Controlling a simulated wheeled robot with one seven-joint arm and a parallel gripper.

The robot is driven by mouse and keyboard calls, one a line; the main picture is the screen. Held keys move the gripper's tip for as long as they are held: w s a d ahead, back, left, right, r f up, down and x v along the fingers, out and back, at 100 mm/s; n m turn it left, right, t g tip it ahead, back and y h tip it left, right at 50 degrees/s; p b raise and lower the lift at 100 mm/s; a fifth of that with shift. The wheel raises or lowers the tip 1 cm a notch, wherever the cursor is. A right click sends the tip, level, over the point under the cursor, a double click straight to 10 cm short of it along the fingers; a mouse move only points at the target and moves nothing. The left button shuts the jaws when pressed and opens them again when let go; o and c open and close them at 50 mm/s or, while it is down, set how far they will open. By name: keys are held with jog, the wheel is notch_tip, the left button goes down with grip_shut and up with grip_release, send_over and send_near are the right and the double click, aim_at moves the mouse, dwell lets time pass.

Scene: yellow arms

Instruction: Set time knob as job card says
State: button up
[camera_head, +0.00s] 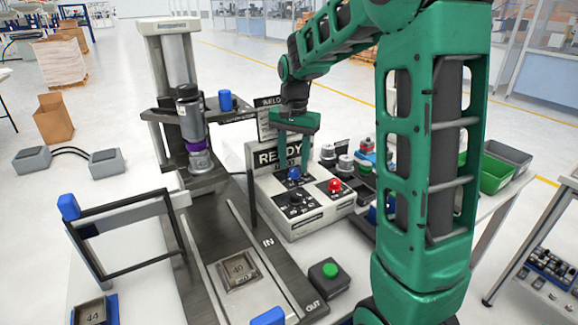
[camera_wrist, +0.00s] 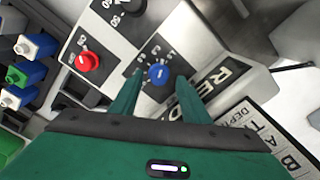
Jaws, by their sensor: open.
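The control box (camera_head: 318,220) carries a blue knob (camera_head: 293,174), a red knob (camera_head: 335,185) and a black knob (camera_head: 295,198), each with printed scale marks. Their labels are too small to read, so I cannot tell which is the time knob. My gripper (camera_wrist: 159,84) is open, with its fingers on either side of the blue knob (camera_wrist: 158,75); contact is unclear. The red knob (camera_wrist: 87,61) lies to the left. A white card with black bands (camera_head: 268,102) stands behind the READY sign (camera_head: 283,155); its wrist-view part (camera_wrist: 268,130) shows partial words, and its settings are unreadable.
A press (camera_head: 188,120) stands left of the box, above a dark track holding a plate marked 40 (camera_head: 238,268). A green button (camera_head: 329,270) sits in front of the box. Green and grey bins (camera_head: 496,172) are at right, partly behind my arm.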

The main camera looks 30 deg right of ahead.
aim_at(294, 169)
notch_tip(294, 169, up, 9)
jog(key=shift+r, duration=0.15)
dwell(0.4)
